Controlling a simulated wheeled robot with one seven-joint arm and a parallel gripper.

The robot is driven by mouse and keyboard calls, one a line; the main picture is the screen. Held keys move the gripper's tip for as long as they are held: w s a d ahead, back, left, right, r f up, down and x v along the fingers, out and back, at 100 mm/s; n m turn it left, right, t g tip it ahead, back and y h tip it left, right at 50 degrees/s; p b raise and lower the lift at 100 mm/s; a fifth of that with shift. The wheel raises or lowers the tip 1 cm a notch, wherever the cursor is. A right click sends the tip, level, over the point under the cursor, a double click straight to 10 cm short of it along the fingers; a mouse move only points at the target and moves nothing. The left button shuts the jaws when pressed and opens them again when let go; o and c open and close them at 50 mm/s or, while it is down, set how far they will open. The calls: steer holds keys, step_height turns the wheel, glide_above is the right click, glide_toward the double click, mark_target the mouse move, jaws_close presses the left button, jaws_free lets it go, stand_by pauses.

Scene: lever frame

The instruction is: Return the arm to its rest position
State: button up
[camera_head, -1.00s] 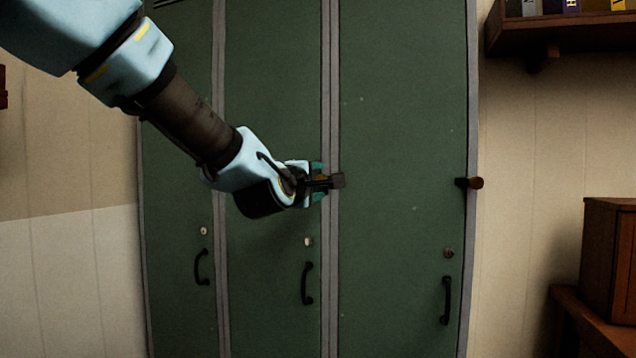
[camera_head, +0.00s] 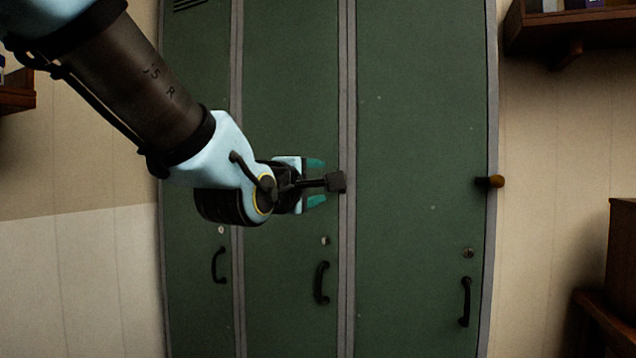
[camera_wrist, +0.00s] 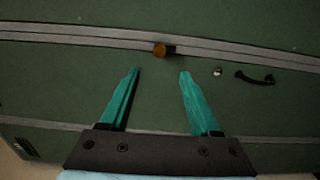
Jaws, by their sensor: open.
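My gripper (camera_head: 318,182) is in the middle of the head view, in front of the green lockers (camera_head: 420,120). Its teal fingers are parted, one above the other, with nothing between them. In the wrist view my gripper (camera_wrist: 160,72) also shows open and empty. An orange-brown knob (camera_wrist: 160,50) with a dark mount sits on a grey locker seam, just beyond the fingertips and apart from them. My arm reaches in from the upper left, bent at the wrist.
Another brown knob (camera_head: 496,182) juts from the lockers' right edge. Black door handles (camera_head: 321,283) sit below my gripper. A wooden shelf (camera_head: 570,35) hangs at upper right, another (camera_head: 18,92) at far left. A wooden cabinet (camera_head: 622,260) stands at right.

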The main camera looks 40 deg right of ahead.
stand_by(0.3)
steer(key=w+a+f+m+y+p, duration=0.1)
steer(key=w+a+f+y+p, duration=0.15)
steer(key=w+a+f, duration=0.35)
steer(key=w+a+f+m+y+p, duration=0.1)
steer(key=w+a+f+y, duration=0.25)
steer(key=a, duration=0.45)
steer(key=w+a+f+m+y+p, duration=0.1)
steer(key=w+a+f+y+p, duration=0.1)
steer(key=w+a+f+y, duration=0.4)
steer(key=s+a+f+m+g+y+p, duration=0.1)
steer(key=s+a+f+g, duration=0.1)
steer(key=a, duration=0.6)
steer(key=s+a+f+m+g+y+p, duration=0.1)
steer(key=s+a, duration=0.3)
steer(key=a, duration=0.4)
steer(key=s+a+f+m+g+y+p, duration=0.1)
steer(key=s+a+f+m+g+p, duration=0.1)
steer(key=a, duration=0.7)
steer(key=shift+s+f+g+y+p, duration=0.3)
steer(key=shift+s+f+g+p, duration=0.25)
steer(key=shift+f+g, duration=0.45)
steer(key=shift+r, duration=0.15)
